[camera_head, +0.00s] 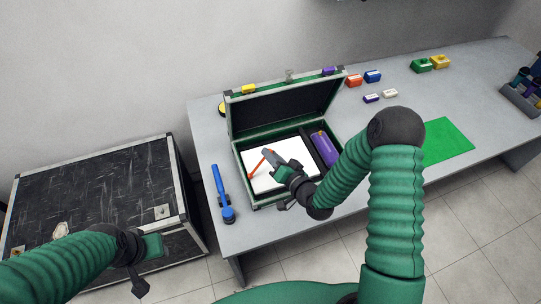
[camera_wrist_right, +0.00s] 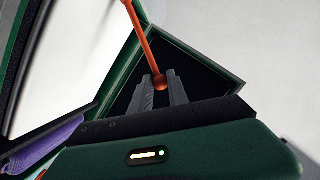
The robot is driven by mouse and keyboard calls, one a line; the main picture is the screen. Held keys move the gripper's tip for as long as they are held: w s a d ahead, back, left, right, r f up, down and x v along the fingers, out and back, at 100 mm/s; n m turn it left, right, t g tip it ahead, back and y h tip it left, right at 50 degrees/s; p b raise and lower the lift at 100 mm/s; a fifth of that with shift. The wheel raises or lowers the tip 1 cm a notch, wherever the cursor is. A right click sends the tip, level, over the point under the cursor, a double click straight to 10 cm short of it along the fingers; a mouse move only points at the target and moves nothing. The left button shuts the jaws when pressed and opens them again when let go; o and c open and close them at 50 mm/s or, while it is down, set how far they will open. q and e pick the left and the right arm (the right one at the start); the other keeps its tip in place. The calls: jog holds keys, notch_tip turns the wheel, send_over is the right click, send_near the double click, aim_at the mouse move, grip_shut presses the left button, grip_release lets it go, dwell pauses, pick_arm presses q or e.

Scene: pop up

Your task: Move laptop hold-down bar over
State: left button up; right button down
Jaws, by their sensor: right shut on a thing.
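The orange hold-down bar (camera_head: 257,166) lies at an angle over the white laptop (camera_head: 264,181) inside the open green case (camera_head: 250,202). My right gripper (camera_head: 268,154) reaches into the case from the right and is shut on the bar's upper end in the head view. In the right wrist view, the bar (camera_wrist_right: 143,38) runs up from its round end, which sits between the two grey fingertips (camera_wrist_right: 161,84). The bar's far end is out of that view.
The case lid (camera_head: 285,108) stands open behind. A purple item (camera_head: 325,148) lies in the case's right side. A blue tool (camera_head: 221,192) lies left of the case on the grey table (camera_head: 205,135). A green mat (camera_head: 446,141) and small coloured boxes (camera_head: 372,76) are to the right.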

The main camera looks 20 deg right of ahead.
jog(key=shift+w+d, duration=0.1)
jog(key=d+f+b, duration=0.2)
jog(key=shift+d+f, duration=0.15)
jog(key=shift+d, duration=0.25)
jog(key=shift+f, duration=0.1)
jog(key=shift+d+f+b, duration=0.3)
jog(key=shift+f+b, duration=0.2)
jog(key=shift+f, duration=0.05)
jog(key=shift+d+f+b, duration=0.25)
jog(key=shift+f+b, duration=0.25)
jog(key=shift+d+f+b, duration=0.45)
jog(key=shift+f, duration=0.15)
